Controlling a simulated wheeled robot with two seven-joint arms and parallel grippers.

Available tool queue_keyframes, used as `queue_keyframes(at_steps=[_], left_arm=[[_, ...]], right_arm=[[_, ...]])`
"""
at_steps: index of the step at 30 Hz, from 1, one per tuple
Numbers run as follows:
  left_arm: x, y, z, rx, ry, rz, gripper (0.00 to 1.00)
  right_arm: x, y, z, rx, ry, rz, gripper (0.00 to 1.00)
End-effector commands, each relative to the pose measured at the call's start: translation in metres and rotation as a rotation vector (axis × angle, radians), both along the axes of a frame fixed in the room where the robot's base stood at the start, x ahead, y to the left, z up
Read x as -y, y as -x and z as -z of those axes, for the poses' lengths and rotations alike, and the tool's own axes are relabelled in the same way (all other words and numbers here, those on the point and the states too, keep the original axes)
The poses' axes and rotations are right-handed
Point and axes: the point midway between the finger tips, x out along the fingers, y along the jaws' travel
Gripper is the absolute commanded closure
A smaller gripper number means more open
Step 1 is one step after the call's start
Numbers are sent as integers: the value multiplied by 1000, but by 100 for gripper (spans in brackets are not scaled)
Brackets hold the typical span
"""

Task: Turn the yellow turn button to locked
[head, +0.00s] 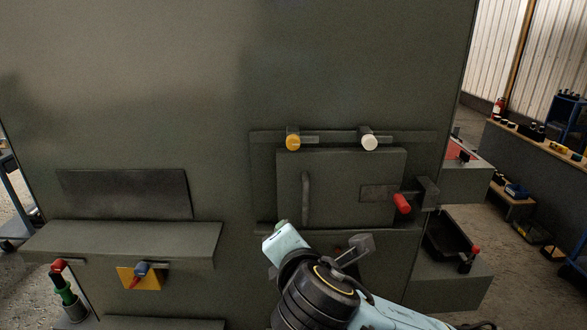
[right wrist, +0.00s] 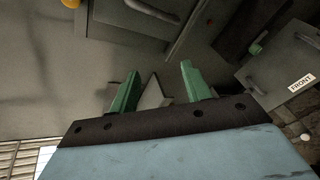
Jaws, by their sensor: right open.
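The yellow turn button (head: 293,142) sits on the rail above the closed grey door (head: 340,185), near its upper left corner. A grey bar sticks out to its right, roughly level. A yellow bit at the top edge of the right wrist view (right wrist: 70,3) appears to be the same button. My right gripper (right wrist: 160,68) is open, with green fingers apart and nothing clearly held between them. In the head view it is below the door's lower left, well under the yellow button and apart from it; its fingers are mostly hidden there. My left gripper is not in view.
A white turn button (head: 369,142) sits right of the yellow one. The door has a vertical handle (head: 306,198) and a red-knobbed latch (head: 402,203) at its right. A ledge (head: 125,240) juts out at left, with a blue knob (head: 141,268) below. The panel above is clear.

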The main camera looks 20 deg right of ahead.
Motion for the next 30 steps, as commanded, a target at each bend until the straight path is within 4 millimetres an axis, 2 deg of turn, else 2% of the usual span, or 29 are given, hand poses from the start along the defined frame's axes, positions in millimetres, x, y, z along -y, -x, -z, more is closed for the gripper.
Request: queue_keyframes(at_steps=[1, 3, 6, 10, 14, 19, 30], left_arm=[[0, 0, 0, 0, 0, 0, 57], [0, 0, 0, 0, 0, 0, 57], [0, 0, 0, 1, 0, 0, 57], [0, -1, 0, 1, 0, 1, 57], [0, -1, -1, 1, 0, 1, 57], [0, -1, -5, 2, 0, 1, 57], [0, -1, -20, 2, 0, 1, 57]], right_arm=[[1, -8, -22, 56, 118, -20, 52], [2, -16, -45, 109, 276, -38, 52], [4, -23, -72, 168, 462, -44, 52], [8, -27, -95, 210, 622, -33, 52], [10, -30, -105, 225, 690, -24, 52], [16, -47, -107, 225, 702, -20, 52], [36, -120, -107, 224, 698, -22, 52]])
